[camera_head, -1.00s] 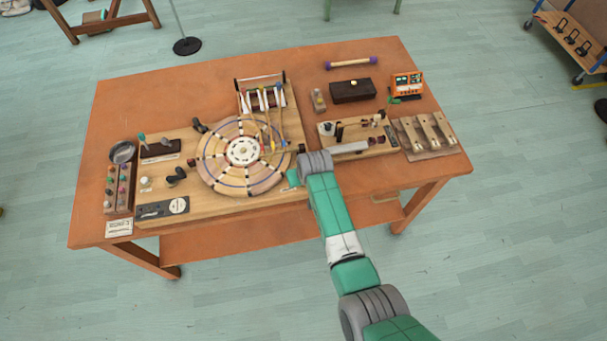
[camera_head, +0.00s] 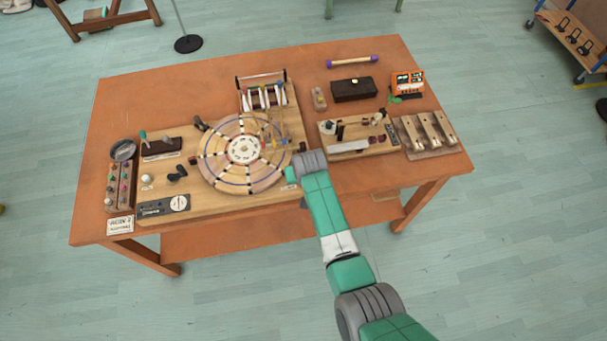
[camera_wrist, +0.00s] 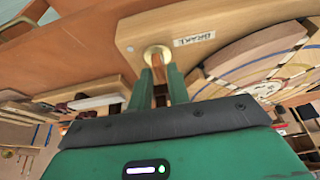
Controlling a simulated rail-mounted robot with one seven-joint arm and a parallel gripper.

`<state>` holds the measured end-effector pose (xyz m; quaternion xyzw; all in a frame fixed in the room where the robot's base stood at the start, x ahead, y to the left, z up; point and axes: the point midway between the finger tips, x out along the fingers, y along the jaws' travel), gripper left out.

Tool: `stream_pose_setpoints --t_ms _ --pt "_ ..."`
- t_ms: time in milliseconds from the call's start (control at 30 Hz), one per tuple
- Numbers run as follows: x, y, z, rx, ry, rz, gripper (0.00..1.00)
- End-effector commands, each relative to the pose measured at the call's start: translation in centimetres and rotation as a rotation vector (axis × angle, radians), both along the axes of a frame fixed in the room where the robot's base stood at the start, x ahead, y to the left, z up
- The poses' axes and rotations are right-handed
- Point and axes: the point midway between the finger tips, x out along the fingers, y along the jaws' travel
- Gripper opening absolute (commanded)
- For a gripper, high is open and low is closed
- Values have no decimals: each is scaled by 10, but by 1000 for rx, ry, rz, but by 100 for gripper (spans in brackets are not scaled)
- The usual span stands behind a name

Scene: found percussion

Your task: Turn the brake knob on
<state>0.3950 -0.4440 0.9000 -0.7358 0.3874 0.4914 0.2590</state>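In the wrist view the brake knob is a round brass-coloured disc (camera_wrist: 157,54) with a narrow brown grip, on the side of a wooden board (camera_wrist: 135,35). A white label reading BRAKE (camera_wrist: 194,38) is beside it. My gripper (camera_wrist: 160,76) has its two green fingers on either side of the brown grip, at the knob. The fingers lie close to the grip; whether they press on it cannot be told. In the head view my gripper (camera_head: 291,174) is at the board's right edge, beside the round wheel (camera_head: 243,150). My arm hides the knob there.
The wheel shows close by in the wrist view (camera_wrist: 262,65). A smaller board with parts (camera_head: 357,148) lies right of my gripper. A rack (camera_head: 262,95) stands behind the wheel. Orange tabletop (camera_head: 205,85) is clear at the back left.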

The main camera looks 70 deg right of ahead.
Motion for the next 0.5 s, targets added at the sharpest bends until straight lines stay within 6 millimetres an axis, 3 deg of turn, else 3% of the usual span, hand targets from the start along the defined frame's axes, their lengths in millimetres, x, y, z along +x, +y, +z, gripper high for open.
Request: stream_pose_setpoints --t_ms 333,500 --pt "0 0 2 0 0 1 31" --pt "-7 9 31 -3 -1 1 31"
